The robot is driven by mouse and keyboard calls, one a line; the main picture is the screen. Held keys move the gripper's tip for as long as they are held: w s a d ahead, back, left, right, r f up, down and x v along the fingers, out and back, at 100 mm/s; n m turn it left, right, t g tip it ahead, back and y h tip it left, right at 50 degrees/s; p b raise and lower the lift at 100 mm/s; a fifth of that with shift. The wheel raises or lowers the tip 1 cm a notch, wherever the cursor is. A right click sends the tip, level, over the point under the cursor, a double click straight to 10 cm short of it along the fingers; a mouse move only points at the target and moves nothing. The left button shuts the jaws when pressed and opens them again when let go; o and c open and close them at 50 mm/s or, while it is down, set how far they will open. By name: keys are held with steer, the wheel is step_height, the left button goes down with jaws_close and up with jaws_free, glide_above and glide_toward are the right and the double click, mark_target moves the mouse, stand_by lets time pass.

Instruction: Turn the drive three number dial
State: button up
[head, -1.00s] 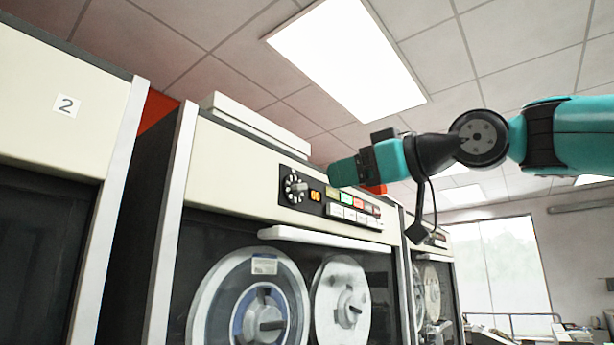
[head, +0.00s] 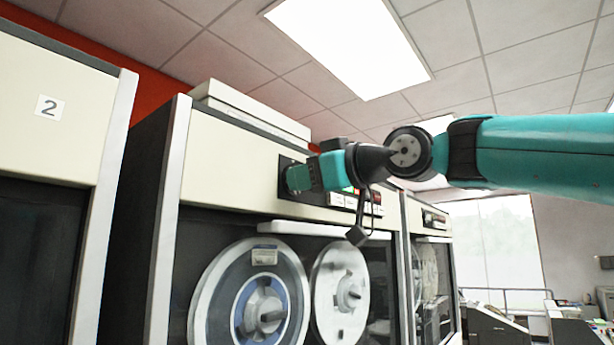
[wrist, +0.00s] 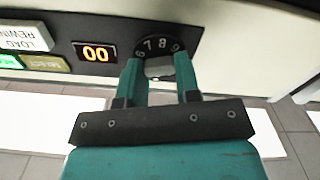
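The number dial (wrist: 155,46) is a round black dial with white digits on the drive's dark control panel (head: 287,161). The wrist view shows the digits 7 and 8 and a pale grey knob (wrist: 160,69) at its middle. My gripper (wrist: 160,72) is at the dial, its two teal fingers apart on either side of the knob. I cannot tell whether the fingers touch the knob. In the head view my gripper (head: 298,178) hides the dial. An orange display (wrist: 96,53) beside the dial reads 00.
Push buttons (wrist: 22,37), one lit green, sit along the same panel. The drive (head: 225,160) carries two tape reels (head: 250,305) below. Another cabinet, marked 2 (head: 50,107), stands at the left. White boxes (head: 250,108) lie on top of the drive.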

steer(key=shift+c, duration=1.2)
steer(key=shift+m, duration=0.3)
steer(key=shift+m+p, duration=0.5)
steer(key=shift+m, duration=2.6)
steer(key=o, duration=0.9)
